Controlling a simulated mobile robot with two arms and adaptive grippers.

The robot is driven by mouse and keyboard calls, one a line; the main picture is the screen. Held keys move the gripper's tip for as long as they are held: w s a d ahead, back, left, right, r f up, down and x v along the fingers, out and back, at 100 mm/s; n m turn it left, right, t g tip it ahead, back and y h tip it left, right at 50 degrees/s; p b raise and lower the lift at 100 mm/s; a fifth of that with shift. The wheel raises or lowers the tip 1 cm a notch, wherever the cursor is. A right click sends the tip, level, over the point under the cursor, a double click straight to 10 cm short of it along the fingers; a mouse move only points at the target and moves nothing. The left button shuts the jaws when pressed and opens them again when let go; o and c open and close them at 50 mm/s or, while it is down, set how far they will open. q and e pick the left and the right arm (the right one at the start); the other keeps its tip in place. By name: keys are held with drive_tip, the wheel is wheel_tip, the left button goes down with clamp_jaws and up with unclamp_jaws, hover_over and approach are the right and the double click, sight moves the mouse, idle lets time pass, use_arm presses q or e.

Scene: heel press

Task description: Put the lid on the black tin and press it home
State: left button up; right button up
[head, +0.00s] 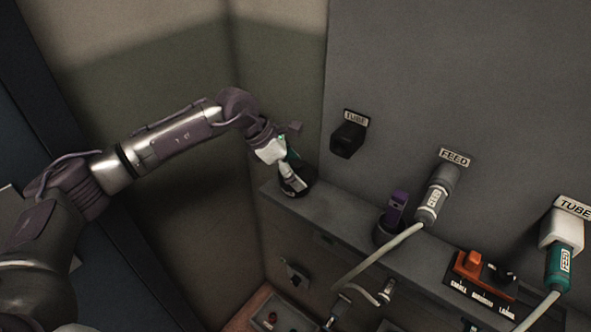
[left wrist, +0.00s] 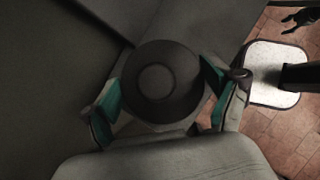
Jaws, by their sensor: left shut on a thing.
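My left gripper (head: 288,168) reaches in from the left, pointing down at the far left end of the grey ledge. In the left wrist view its teal-padded fingers (left wrist: 163,92) are shut on a dark round piece (left wrist: 157,83) with a raised ring in its middle, which looks like the lid. In the head view a black round thing (head: 296,189), seemingly the tin, is at the ledge directly under the fingertips. The fingers partly cover it, and I cannot tell where lid and tin meet or whether the lid is seated. My right gripper is not in view.
A purple piece (head: 397,203) stands in a dark cup farther right on the ledge (head: 345,215). FEED (head: 436,190) and TUBE (head: 558,240) fittings with hoses hang on the right. An orange block (head: 469,262) sits near the ledge's front. Walls close in behind the gripper.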

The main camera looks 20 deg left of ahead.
sight(296, 163)
use_arm(q)
drive_tip(key=shift+f, duration=0.15)
drive_tip(key=o, duration=0.6)
drive_tip(key=shift+r, duration=0.2)
drive_tip(key=shift+r+p, duration=1.7)
drive_tip(key=shift+r, duration=1.75)
drive_tip(key=shift+f, duration=0.1)
